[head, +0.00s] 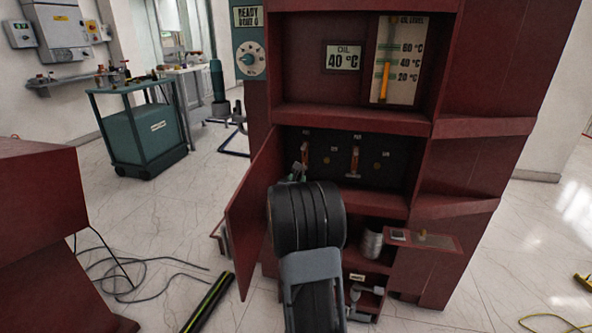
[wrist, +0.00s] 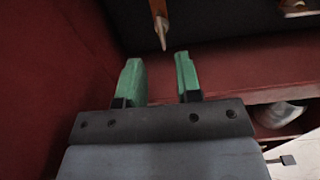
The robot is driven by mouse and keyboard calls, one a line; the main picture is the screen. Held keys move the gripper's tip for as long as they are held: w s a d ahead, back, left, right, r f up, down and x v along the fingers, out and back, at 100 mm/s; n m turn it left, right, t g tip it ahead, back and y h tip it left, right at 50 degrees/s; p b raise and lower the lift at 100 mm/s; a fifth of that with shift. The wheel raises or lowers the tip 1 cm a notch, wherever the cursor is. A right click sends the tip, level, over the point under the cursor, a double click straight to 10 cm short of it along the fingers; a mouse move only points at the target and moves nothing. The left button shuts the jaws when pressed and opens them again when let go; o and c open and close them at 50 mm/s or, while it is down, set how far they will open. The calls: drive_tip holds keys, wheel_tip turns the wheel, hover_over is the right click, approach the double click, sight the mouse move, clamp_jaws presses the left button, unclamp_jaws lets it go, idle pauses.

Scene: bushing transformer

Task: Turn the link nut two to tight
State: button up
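The dark compartment (head: 340,143) of the red cabinet holds two upright copper-coloured links, a left link (head: 305,152) and a right link (head: 354,160). Small brass-coloured pieces sit beside them; I cannot tell which is link nut two. My gripper (head: 297,171) is at the left side of the compartment opening, just below the left link, partly hidden by my arm. In the wrist view, my gripper's green fingers (wrist: 158,62) are apart with nothing between them. A copper-coloured link with a pointed lower end (wrist: 160,25) is just beyond the fingertips, apart from them.
The open red door (head: 254,215) stands close on the left of my arm. A red ledge (head: 375,198) runs below the compartment. A lower shelf holds a grey coil (head: 372,243). An oil display (head: 343,58) reads 40 °C above. Cables (head: 120,275) lie on the floor at left.

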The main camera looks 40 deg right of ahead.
sight(303, 170)
drive_tip(key=b+x, duration=0.1)
drive_tip(key=x, duration=0.6)
drive_tip(key=shift+d, duration=0.25)
drive_tip(key=shift+w, duration=0.1)
drive_tip(key=shift+c, duration=0.4)
clamp_jaws()
